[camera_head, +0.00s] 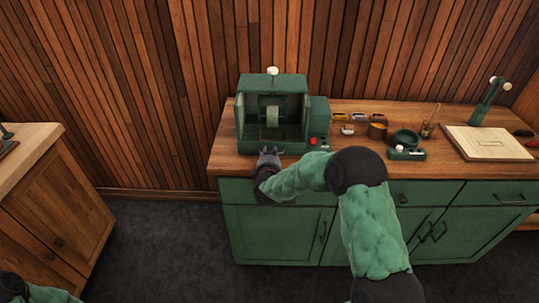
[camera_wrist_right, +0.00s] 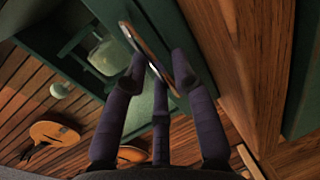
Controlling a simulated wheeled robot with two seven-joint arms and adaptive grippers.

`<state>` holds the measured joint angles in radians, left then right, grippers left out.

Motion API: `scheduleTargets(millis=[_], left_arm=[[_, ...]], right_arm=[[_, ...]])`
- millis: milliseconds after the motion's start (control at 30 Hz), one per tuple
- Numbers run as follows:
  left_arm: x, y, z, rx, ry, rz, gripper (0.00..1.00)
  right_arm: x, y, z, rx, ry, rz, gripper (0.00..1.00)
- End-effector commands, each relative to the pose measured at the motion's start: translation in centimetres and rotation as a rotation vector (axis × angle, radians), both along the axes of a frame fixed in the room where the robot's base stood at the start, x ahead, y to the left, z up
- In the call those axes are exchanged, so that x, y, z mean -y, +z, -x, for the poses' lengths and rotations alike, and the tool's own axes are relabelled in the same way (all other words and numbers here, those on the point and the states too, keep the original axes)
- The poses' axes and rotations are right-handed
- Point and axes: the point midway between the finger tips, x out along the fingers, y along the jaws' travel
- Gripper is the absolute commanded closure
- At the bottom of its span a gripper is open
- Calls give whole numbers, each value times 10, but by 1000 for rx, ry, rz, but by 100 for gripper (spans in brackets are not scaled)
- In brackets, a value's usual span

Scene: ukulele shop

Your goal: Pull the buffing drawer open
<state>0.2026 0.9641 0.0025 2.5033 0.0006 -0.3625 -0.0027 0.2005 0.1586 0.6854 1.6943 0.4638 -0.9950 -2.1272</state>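The green buffing machine (camera_head: 314,128) stands on the left part of the wooden counter, with a pale wheel (camera_head: 272,116) in its open hood. The wheel also shows in the right wrist view (camera_wrist_right: 106,54). A thin metal bar handle (camera_wrist_right: 139,43) runs along the low front of the machine, where the drawer front (camera_wrist_right: 172,28) appears closed. My right gripper (camera_head: 268,156) is at this low front. In the right wrist view its dark fingers (camera_wrist_right: 159,72) are spread, with the tips close about the handle's near end; contact is unclear.
Small dishes (camera_head: 377,130), a green tool with a knob (camera_head: 406,153) and a pale board (camera_head: 488,143) lie right of the machine. Green cabinet drawers with dark handles (camera_head: 511,199) are below. A wooden cabinet (camera_head: 58,205) stands left, with open floor between.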

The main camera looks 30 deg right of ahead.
Motion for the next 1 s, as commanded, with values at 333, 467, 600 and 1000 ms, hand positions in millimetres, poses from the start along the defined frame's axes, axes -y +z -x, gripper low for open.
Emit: scheduleTargets(millis=[333,467,600,1000], left_arm=[[0,-2,0,1,0,0,60],[0,-2,0,0,0,0,60],[0,-2,0,1,0,0,60],[0,24,0,0,0,0,60]], right_arm=[[5,-1,-7,1,0,1,73],[5,-1,-7,1,0,1,87],[4,-1,-7,1,0,1,100],[-22,1,35,-8,3,-1,100]])
